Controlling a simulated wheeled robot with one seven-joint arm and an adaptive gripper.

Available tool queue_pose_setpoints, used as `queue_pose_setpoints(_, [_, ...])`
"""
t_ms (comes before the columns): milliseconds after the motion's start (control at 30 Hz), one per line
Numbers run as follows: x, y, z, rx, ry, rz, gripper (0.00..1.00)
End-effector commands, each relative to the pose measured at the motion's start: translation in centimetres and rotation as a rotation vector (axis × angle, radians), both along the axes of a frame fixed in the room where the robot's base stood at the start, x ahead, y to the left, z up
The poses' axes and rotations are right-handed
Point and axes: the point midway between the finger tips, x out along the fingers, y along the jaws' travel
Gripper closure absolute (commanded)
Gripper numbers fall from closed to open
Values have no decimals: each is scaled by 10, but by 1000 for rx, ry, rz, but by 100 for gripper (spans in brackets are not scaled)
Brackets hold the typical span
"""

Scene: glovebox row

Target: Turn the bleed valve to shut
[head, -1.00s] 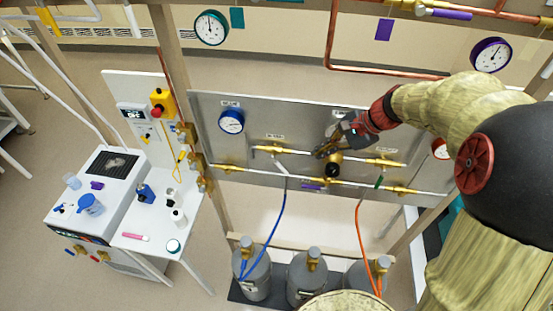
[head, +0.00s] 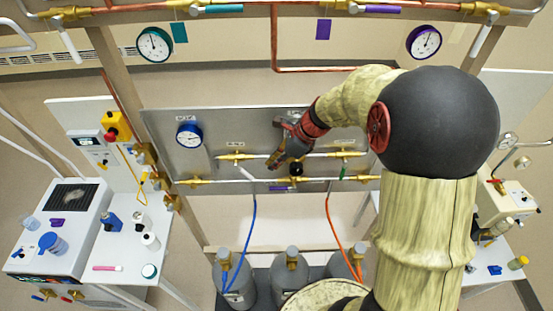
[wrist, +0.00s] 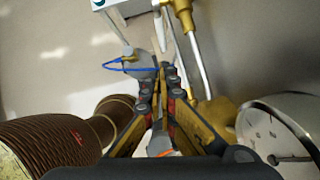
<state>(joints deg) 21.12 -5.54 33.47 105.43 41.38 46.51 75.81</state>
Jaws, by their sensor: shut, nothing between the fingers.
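The grey valve panel (head: 215,125) carries two horizontal pipe runs with brass valves. The upper left valve (head: 236,156) has a white lever (head: 246,173) slanting down to the right. The upper right valve (head: 345,154) has a green-gripped lever (head: 343,172) pointing down. A purple handle (head: 278,188) lies along the lower pipe. The labels are too small to read, so I cannot tell which is the bleed valve. My gripper (head: 275,162) is shut and empty at the upper pipe, left of a black round part (head: 296,168). In the wrist view its fingers (wrist: 160,80) point at pipework; contact is unclear.
Grey cylinders (head: 291,275) stand below with blue (head: 246,245) and orange (head: 333,232) hoses. Benches with instruments stand left (head: 60,225) and right (head: 515,200). Copper pipe (head: 274,45) runs above. A gauge (wrist: 280,140) is close in the wrist view.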

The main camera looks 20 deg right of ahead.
Motion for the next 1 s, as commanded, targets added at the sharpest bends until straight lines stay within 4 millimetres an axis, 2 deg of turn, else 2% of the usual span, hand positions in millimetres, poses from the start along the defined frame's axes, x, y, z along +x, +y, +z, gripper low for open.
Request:
queue_pose_setpoints(233, [13,21,-43,1,3,3,100])
queue_pose_setpoints(400, [26,37,-57,0,1,3,100])
queue_pose_setpoints(633, [34,47,-66,-1,-1,2,100])
queue_pose_setpoints(1000, [35,48,-67,0,-1,2,100])
